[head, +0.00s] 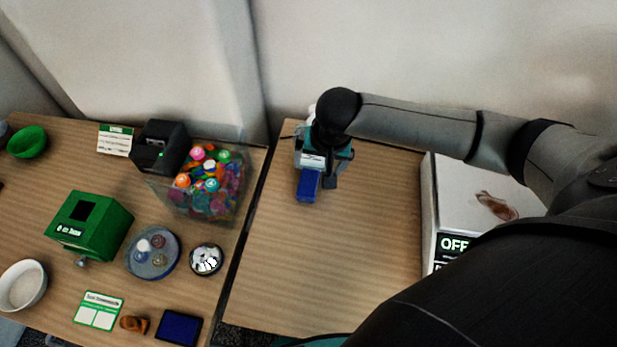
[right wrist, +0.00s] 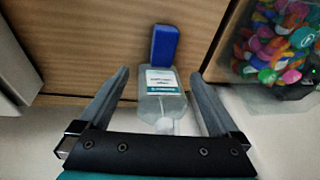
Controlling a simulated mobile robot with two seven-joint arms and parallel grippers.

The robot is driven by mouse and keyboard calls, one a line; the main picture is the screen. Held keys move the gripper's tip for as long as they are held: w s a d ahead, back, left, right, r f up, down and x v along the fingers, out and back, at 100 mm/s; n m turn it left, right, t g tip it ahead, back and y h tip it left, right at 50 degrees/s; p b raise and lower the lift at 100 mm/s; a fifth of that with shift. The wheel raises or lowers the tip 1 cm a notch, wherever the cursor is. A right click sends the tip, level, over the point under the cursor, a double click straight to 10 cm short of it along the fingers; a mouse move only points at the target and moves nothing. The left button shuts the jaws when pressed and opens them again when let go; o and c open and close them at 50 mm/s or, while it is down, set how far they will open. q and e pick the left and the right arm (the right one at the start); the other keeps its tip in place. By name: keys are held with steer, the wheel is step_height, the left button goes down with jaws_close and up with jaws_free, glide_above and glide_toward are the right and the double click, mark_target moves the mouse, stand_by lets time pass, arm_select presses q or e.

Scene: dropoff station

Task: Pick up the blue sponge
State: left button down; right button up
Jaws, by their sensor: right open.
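The blue sponge (head: 308,186) lies on the right-hand wooden table, near the wall. In the right wrist view the sponge (right wrist: 165,44) stands out beyond the fingertips, at the far end of a clear bottle (right wrist: 162,82) with a white and green label. My right gripper (head: 328,165) is over the bottle. In the right wrist view its fingers (right wrist: 160,73) are open, one on each side of the bottle, with gaps. The sponge is not between the fingers. In the head view the gripper hides much of the bottle. My left gripper is not in view.
A clear bin (head: 172,193) of colourful items stands left of the table gap, beside a black device (head: 160,147). A green box (head: 90,226) stands further left. A white box (head: 452,190) borders the right side. The table in front of the sponge (head: 310,265) is bare.

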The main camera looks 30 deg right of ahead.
steer(key=b, duration=0.2)
glide_above(309, 182)
steer(key=s, duration=0.2)
steer(key=f, duration=0.6)
steer(key=shift+s+d+f, duration=0.1)
steer(key=shift+s+f, duration=0.1)
steer(key=shift+f, duration=0.1)
steer(key=shift+w+b+x, duration=0.1)
steer(key=shift+b+x, duration=0.5)
steer(key=shift+x, duration=0.95)
steer(key=shift+w+b+x, duration=0.15)
steer(key=shift+b+x, duration=0.45)
steer(key=shift+x, duration=1)
steer(key=shift+r, duration=0.15)
steer(key=c, duration=1.4)
steer(key=shift+a+r, duration=0.1)
steer(key=shift+a, duration=0.1)
steer(key=shift+s+r, duration=0.15)
steer(key=shift+r, duration=0.05)
step_height(309, 182, up, 7)
steer(key=p, duration=0.3)
steer(key=shift+a+f, duration=0.1)
steer(key=s+a+p, duration=0.2)
steer(key=s+a, duration=0.9)
steer(key=s, duration=0.4)
steer(key=shift+s+a+f, duration=0.2)
steer(key=shift+s+a, duration=0.15)
steer(key=shift+a, duration=0.05)
